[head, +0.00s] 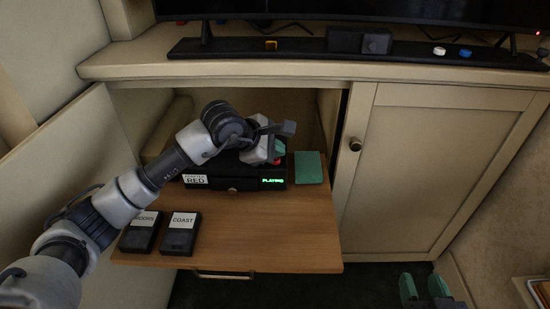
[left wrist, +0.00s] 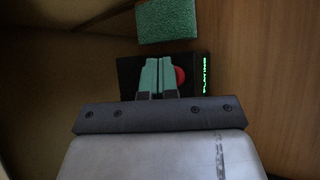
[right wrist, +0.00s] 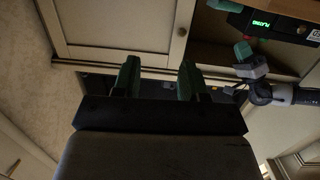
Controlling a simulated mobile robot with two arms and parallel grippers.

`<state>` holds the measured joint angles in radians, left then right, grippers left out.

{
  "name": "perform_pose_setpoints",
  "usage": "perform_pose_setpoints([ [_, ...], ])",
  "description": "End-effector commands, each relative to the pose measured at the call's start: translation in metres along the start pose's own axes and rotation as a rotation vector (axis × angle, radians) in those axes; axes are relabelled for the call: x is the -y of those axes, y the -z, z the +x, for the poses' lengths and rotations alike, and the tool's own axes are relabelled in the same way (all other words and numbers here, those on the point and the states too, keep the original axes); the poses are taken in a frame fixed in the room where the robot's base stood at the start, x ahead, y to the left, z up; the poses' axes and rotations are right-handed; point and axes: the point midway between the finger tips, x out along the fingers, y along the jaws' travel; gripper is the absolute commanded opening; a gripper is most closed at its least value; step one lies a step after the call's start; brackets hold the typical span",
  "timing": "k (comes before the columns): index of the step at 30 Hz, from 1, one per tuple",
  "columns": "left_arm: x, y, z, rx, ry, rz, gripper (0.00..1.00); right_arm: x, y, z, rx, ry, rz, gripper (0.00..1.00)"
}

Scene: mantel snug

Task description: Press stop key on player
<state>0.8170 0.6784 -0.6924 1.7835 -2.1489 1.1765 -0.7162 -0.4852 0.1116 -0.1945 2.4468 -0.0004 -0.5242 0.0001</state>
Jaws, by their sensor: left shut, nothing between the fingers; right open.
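The black player (head: 235,183) sits on the pulled-out wooden shelf, with a label reading "RED" and a lit green "PLAYING" display. A red key (head: 278,161) shows on its top beside my left gripper (head: 277,150). In the left wrist view, the shut green fingertips (left wrist: 158,64) overlap the player, and the red key (left wrist: 180,76) shows just to their right, partly covered. I cannot tell whether the fingers touch it. My right gripper (head: 424,286) is open and empty, low at the right; its fingers also show apart in the right wrist view (right wrist: 158,80).
A green block (head: 308,167) stands just right of the player. Two black cassettes, one labelled "COAST" (head: 181,233), lie at the shelf's front left. The shelf's front right is clear. A closed cabinet door (head: 430,165) is to the right, and a mantel (head: 280,70) overhangs above.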

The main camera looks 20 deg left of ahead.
Motion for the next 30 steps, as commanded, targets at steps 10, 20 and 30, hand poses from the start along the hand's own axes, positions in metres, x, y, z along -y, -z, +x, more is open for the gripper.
perform_pose_setpoints([
  [10, 0.001, 0.001, 0.001, 0.0, 0.0, 0.0, 0.0, 0.002, 0.005, 0.001, -0.036, 0.004, 0.002, 0.43],
  [20, 0.002, 0.002, 0.002, 0.0, 0.0, 0.0, 0.0, 0.003, 0.01, 0.003, -0.071, 0.007, 0.002, 0.43],
  [30, 0.002, 0.003, 0.003, 0.0, 0.0, 0.0, 0.0, 0.003, 0.014, 0.003, -0.102, 0.008, 0.002, 0.43],
])
